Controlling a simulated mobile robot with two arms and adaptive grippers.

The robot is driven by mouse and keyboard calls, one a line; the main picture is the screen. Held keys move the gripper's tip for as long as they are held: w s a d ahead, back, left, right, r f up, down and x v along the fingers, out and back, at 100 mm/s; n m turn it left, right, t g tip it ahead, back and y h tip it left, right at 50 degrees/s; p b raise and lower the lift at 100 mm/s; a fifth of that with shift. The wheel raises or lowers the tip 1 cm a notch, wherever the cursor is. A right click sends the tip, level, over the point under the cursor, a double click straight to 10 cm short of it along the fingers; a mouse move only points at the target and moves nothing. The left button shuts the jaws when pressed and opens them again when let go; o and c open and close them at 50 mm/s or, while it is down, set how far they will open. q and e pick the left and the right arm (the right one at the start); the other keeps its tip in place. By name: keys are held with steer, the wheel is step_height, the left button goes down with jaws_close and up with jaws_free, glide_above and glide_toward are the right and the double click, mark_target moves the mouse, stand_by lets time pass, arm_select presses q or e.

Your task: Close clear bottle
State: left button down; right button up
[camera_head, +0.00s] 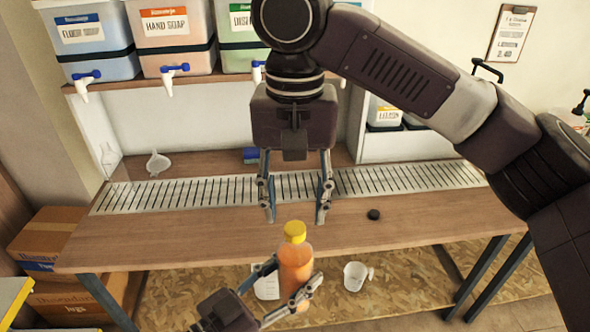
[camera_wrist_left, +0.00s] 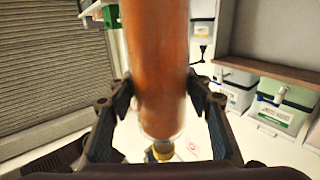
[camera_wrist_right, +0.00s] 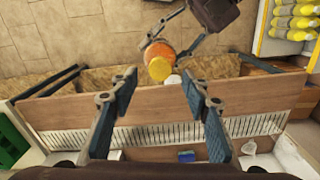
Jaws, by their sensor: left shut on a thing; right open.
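A bottle with orange contents (camera_head: 295,262) stands upright in front of the table's front edge, with a yellow cap (camera_head: 295,231) on its top. My left gripper (camera_head: 290,287) is shut around the bottle's body. The bottle (camera_wrist_left: 158,60) fills the middle of the left wrist view, between the fingers. My right gripper (camera_head: 296,212) is open and empty, pointing down just above and behind the cap. In the right wrist view the yellow cap (camera_wrist_right: 159,67) lies beyond the open fingertips, apart from them. Whether the cap is tight cannot be told.
A small black round piece (camera_head: 374,215) lies on the wooden table (camera_head: 215,228), right of my right gripper. A metal drain grate (camera_head: 410,179) runs along the table. Dispenser drums (camera_head: 172,60) stand on the shelf above. A white cup (camera_head: 355,276) is below the table.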

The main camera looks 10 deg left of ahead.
step_height(320, 180, up, 8)
steer(key=shift+r, duration=0.15)
stand_by(0.6)
